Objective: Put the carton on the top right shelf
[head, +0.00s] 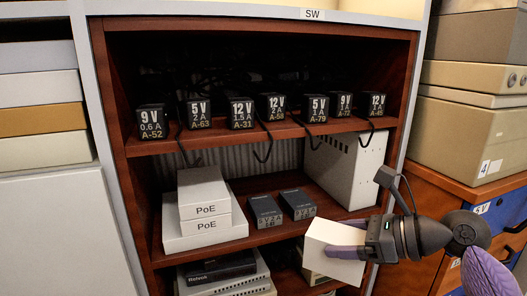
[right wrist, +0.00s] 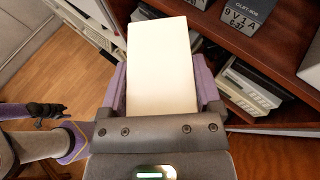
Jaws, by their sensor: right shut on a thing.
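The carton (head: 326,241) is a small plain white box. My right gripper (head: 345,251) is shut on it, with purple fingers along its sides. In the head view it is held in front of the right part of the brown shelf unit, about level with the middle shelf. In the right wrist view the carton (right wrist: 162,70) sticks out ahead between the fingers of the right gripper (right wrist: 165,90). The top shelf (head: 270,135) carries a row of black power adapters along its front edge, up to its right end.
The middle shelf (head: 262,182) holds white PoE boxes (head: 205,205), two dark adapters (head: 281,207) and a large white case (head: 345,165) at right. Devices lie on the lower shelf (head: 225,270). Brown cartons (head: 470,125) stand on a cabinet at right. Adapter cables hang below the top shelf.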

